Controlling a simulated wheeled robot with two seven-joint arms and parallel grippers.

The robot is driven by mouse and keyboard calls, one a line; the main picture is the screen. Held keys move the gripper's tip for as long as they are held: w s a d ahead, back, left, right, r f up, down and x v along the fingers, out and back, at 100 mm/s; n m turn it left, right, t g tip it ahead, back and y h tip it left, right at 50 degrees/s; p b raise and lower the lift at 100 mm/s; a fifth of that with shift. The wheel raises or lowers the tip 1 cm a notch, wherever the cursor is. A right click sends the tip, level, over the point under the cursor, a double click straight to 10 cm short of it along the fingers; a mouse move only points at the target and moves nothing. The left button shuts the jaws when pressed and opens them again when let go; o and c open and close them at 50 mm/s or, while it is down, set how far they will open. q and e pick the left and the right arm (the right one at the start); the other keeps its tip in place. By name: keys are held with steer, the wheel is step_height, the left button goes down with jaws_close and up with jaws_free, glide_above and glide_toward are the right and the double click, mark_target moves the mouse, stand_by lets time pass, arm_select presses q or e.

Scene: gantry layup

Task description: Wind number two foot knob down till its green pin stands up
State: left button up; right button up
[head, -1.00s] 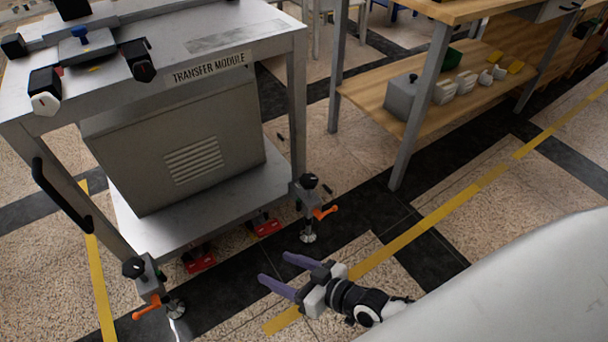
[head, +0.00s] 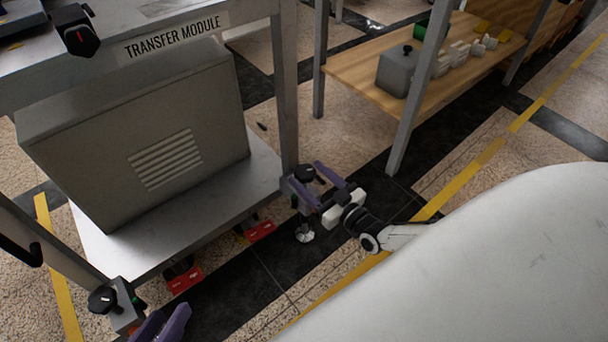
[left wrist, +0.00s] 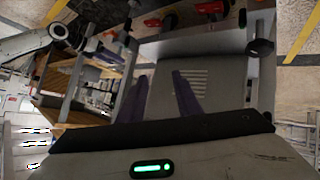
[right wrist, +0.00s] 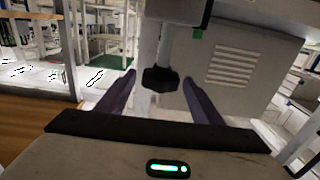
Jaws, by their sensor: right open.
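The right-hand foot of the transfer module has a black knob (head: 305,173) on top. My right gripper (head: 303,178) is open with its purple fingers on either side of this knob. In the right wrist view the knob (right wrist: 160,78) sits between the fingertips with gaps beside it. A small green piece (right wrist: 197,33) shows by the foot's bracket there. The left-hand foot has another black knob (head: 103,298), with a green spot (head: 137,300) on its bracket. My left gripper (left wrist: 160,75) is open and empty, to the right of that foot in the head view.
The transfer module (head: 230,120) stands at left, its grey cabinet on a lower shelf (head: 190,240). Red parts (head: 260,231) lie under that shelf. A wooden bench shelf (head: 360,75) with a grey box stands behind at right. Dark floor lies between.

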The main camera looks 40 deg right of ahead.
arm_select(q)
steer(key=shift+d+r+h+b, duration=0.25)
steer(key=shift+r+h+b, duration=0.05)
steer(key=shift+r, duration=0.1)
arm_select(e)
steer(key=shift+w+a, duration=0.1)
steer(key=shift+w, duration=1.15)
steer(key=c, duration=1)
steer(key=shift+a+r+m+h+p, duration=0.1)
steer(key=shift+r+m+h+p, duration=0.1)
steer(key=shift+m+h+p, duration=0.25)
steer(key=shift+c, duration=0.4)
steer(key=shift+o, duration=0.2)
steer(key=shift+m+h+p, duration=0.25)
steer(key=shift+h+p, duration=0.15)
steer(key=shift+h, duration=0.15)
steer(key=shift+w+m+h+p, duration=0.1)
steer(key=shift+m+h+p, duration=0.4)
steer(key=shift+h, duration=0.6)
arm_select(q)
steer(key=shift+s+a+f+g+y, duration=0.15)
steer(key=shift+a+f+y, duration=0.2)
steer(key=shift+f, duration=0.3)
steer(key=shift+a+f+g+y, duration=0.15)
steer(key=shift+a+f+y, duration=0.2)
steer(key=shift+f, duration=0.25)
arm_select(e)
steer(key=shift+f+m+h, duration=0.15)
steer(key=shift+m+h, duration=0.25)
